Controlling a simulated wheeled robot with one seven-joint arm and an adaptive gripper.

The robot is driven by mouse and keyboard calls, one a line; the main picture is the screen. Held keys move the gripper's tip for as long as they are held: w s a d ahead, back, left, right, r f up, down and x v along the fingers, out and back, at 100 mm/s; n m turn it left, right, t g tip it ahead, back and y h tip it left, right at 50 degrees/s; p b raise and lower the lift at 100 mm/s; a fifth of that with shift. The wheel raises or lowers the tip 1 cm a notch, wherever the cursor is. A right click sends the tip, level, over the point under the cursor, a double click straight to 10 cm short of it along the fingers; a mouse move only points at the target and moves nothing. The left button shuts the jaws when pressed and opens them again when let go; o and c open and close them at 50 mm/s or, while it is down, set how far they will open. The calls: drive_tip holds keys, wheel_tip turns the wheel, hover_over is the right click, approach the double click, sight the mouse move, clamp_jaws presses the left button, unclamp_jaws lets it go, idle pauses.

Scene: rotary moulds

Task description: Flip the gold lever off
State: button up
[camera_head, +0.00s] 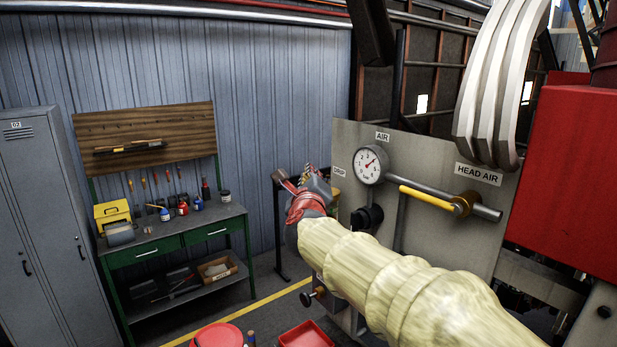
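A gold-yellow lever (428,197) lies along a grey pipe below the "HEAD AIR" label on the grey panel (440,243). It slopes slightly down to the right, to a brass-coloured round hub (463,205). My arm, in a pale yellow sleeve, reaches from the lower right past the front of the panel. My gripper (302,178), red and dark, is at the panel's left edge, left of the lever and well apart from it. Its fingers point away and are small, so their opening is unclear. Another yellow part (335,196) shows just right of my gripper, partly hidden.
A round gauge (369,164) sits under the "AIR" label, with a black knob (367,217) below. Pale curved ribs (497,85) and a red housing (570,175) stand at right. A green workbench (180,235) and grey locker (42,220) stand at left. Red containers (306,335) are at the bottom.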

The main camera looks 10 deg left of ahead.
clamp_jaws()
drive_tip(key=shift+w+p, duration=0.1)
drive_tip(key=shift+p, duration=0.9)
drive_tip(key=f+g+p, duration=0.1)
drive_tip(key=p, duration=0.2)
drive_tip(key=shift+a+n, duration=0.1)
drive_tip(key=shift+n, duration=0.3)
drive_tip(key=shift+f, duration=0.15)
drive_tip(key=shift+o, duration=1.6)
unclamp_jaws()
